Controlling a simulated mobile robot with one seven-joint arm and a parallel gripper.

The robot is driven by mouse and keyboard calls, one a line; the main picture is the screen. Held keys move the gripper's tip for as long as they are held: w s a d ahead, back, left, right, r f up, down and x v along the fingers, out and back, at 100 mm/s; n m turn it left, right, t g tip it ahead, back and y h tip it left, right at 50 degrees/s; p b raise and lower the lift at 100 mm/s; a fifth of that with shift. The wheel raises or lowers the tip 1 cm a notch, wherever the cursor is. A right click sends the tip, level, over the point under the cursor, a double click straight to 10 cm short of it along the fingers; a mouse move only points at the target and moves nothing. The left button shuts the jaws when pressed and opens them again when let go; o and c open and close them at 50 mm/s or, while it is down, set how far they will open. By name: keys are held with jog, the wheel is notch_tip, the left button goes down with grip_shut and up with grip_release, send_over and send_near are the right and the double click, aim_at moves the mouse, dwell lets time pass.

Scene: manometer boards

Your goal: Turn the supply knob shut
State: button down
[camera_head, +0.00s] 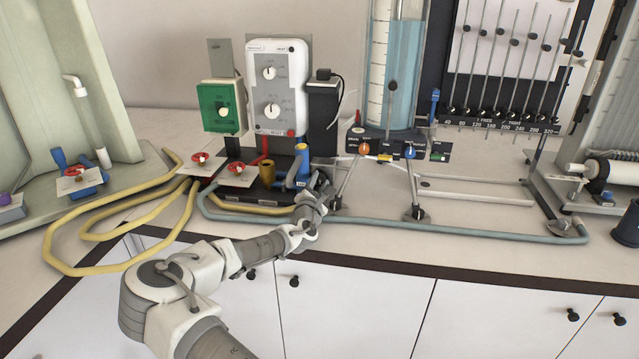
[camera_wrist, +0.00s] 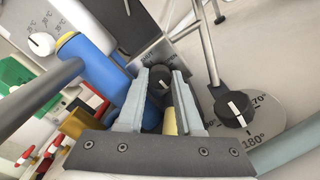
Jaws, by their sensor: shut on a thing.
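My gripper (camera_wrist: 160,95) points down at the bench, and its two grey fingers stand either side of a small black knob (camera_wrist: 160,80) with a white line on top. The fingers are shut on this knob. The blue cylinder also stands close to the left finger in the wrist view (camera_wrist: 90,60).
Another black knob (camera_wrist: 234,107) on a round degree dial sits right of the fingers, beside a metal rod (camera_wrist: 205,45). A grey-blue hose (camera_head: 460,235) runs along the bench front. Yellow hoses (camera_head: 75,268) loop at left. A tall water cylinder (camera_head: 398,70) stands behind.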

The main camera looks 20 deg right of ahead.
jog(key=shift+f+m+b, duration=0.1)
jog(key=shift+m+b, duration=0.2)
jog(key=shift+m, duration=0.1)
jog(key=m+b, duration=0.2)
jog(key=shift+f+m, duration=0.1)
jog(key=shift+m, duration=0.3)
jog(key=m+b, duration=0.3)
jog(key=m, duration=0.1)
jog(key=shift+b, duration=0.3)
jog(key=m+b, duration=0.3)
jog(key=m, duration=0.3)
jog(key=shift+m+b, duration=1.15)
jog(key=shift+m, duration=0.65)
jog(key=c, duration=0.8)
grip_release()
jog(key=shift+c, duration=0.2)
jog(key=shift+s, duration=0.1)
